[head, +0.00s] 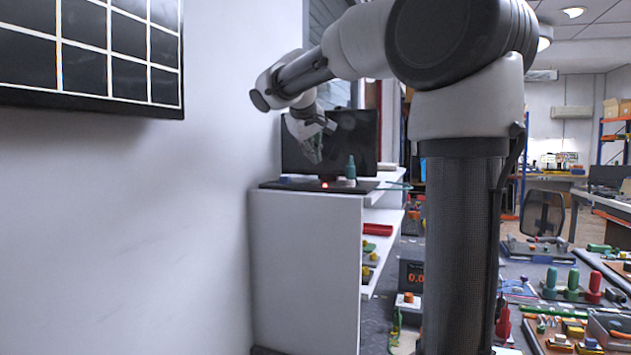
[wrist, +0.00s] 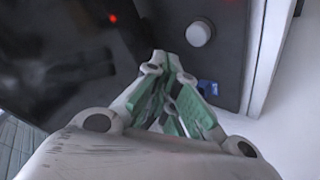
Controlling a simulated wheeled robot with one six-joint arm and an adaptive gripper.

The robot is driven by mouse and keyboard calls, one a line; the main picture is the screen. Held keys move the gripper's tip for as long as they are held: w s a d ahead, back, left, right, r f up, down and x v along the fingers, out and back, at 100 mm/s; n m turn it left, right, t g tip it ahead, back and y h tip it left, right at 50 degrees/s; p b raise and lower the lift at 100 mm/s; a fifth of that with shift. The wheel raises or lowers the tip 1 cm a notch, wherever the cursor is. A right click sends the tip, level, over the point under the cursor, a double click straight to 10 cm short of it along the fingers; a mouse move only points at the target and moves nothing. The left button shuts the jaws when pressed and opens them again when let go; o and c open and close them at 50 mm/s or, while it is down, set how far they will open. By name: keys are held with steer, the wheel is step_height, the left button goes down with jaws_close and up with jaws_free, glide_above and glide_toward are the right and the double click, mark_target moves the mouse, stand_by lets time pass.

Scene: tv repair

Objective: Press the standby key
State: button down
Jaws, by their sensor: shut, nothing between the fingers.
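A dark TV (head: 360,140) stands on a white cabinet, with a dark flat base (head: 365,186) in front of it. A small red light glows on the base (head: 324,185); it also shows in the wrist view (wrist: 112,18). A pale round knob or key (wrist: 199,33) sits on the dark panel, right of the light; I cannot tell if it is the standby key. My gripper (head: 316,158) points down above the base, in front of the screen. In the wrist view its green-padded fingers (wrist: 166,58) are shut and empty, their tips lower left of the round piece. Contact cannot be told.
A green bottle-like thing (head: 350,168) stands just right of my gripper. A small blue piece (wrist: 208,88) lies right of the fingers. The white cabinet (head: 305,270) meets a white wall (head: 215,180) on the left. Cluttered workbenches fill the right.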

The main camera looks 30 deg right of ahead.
steer(key=shift+r, duration=1.1)
